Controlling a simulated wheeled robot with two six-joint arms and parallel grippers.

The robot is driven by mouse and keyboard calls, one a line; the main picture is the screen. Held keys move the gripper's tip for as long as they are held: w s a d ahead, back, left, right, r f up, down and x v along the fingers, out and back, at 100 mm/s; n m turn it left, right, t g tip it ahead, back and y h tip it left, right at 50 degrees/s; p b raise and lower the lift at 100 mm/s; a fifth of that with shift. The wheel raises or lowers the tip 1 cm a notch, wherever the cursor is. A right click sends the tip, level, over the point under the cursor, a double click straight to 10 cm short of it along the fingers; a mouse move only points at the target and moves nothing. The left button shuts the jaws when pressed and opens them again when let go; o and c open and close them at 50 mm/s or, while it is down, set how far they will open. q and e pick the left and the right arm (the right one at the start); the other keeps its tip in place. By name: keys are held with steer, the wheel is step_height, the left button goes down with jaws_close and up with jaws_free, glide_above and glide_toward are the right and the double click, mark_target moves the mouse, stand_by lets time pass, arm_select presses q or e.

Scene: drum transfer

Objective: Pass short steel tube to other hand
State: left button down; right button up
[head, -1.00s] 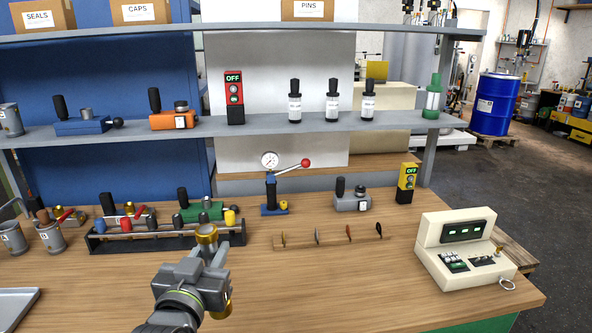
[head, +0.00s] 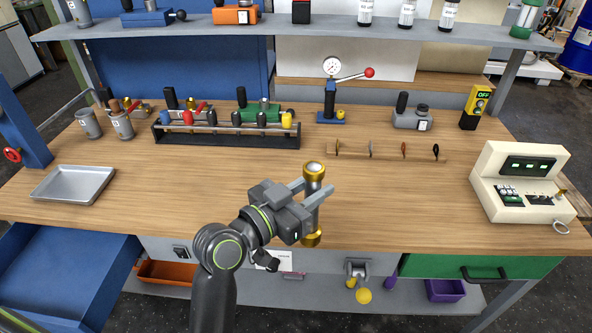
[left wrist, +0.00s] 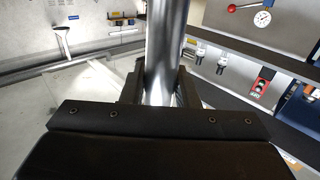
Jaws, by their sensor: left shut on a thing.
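The short steel tube (head: 311,207), with brass-coloured ends, is held roughly upright near the front edge of the bench. My left gripper (head: 315,188) is shut on its middle, with one end showing above the fingers and the other below. In the left wrist view the shiny tube (left wrist: 166,45) rises between the jaws, and its lower part is hidden by the gripper body. My right gripper is in neither view.
A wooden bench (head: 400,200) has clear room around the tube. Behind stand a black rack (head: 225,140) of coloured-handled tools and a lever press (head: 330,105). A metal tray (head: 72,185) lies left, a cream control box (head: 520,180) right. A blue drawer (head: 60,265) juts out front left.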

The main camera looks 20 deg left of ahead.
arm_select(q)
steer(key=s+d+f+m+g+h, duration=0.4)
steer(key=m+g+h, duration=0.4)
steer(key=g, duration=0.5)
steer(key=shift+d+f+m+g+h, duration=0.4)
steer(key=shift+d+m, duration=0.4)
steer(key=shift+m, duration=0.6)
steer(key=s+a+f+n+t+y, duration=0.2)
steer(key=a+n+t+y, duration=0.7)
steer(key=a+t, duration=0.5)
steer(key=shift+s+a+n, duration=0.35)
steer(key=shift+s+n, duration=0.15)
steer(key=shift+n, duration=0.6)
steer(key=shift+r, duration=0.1)
